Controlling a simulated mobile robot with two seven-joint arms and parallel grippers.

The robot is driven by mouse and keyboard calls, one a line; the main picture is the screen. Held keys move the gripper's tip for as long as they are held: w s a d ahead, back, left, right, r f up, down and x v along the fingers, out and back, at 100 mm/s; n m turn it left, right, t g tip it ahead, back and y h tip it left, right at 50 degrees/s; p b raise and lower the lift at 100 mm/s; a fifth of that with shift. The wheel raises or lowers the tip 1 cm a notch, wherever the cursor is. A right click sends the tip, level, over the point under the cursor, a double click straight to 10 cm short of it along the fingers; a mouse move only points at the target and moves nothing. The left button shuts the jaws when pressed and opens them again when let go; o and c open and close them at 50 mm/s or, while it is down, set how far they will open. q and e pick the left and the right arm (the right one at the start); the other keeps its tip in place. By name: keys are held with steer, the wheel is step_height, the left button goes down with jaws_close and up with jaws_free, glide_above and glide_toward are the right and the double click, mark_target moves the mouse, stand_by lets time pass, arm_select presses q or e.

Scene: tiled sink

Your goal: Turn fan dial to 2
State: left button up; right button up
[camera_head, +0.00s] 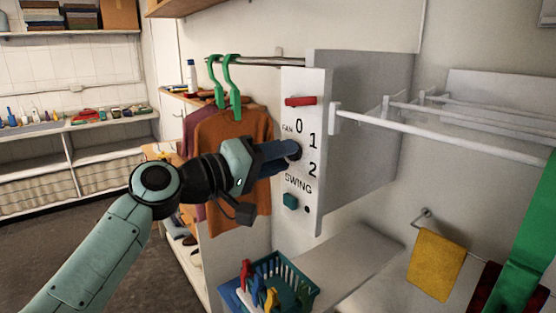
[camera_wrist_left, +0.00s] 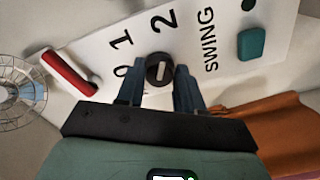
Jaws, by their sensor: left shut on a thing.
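The white control panel (camera_head: 312,185) carries the fan dial with the numbers 0, 1 and 2, and the word SWING below. The round dark dial (camera_wrist_left: 158,68) shows in the left wrist view with a light line across it; I cannot tell for sure which number it points to. My left gripper (camera_head: 291,150) reaches the panel from the left and covers most of the dial in the head view. Its two blue fingers (camera_wrist_left: 158,88) lie on either side of the dial, shut on it. My right gripper is not in view.
On the panel are a red lever (camera_head: 300,101) above and a teal button (camera_head: 290,201) below. Orange clothing (camera_head: 230,140) on green hangers is close behind my left arm. A white rack (camera_head: 450,125) extends right. A basket (camera_head: 290,268) with colored items stands below.

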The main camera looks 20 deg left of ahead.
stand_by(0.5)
arm_select(q)
steer(key=o, duration=1)
steer(key=shift+b+v, duration=1.7)
steer(key=shift+v, duration=5.05)
steer(key=shift+w, duration=0.1)
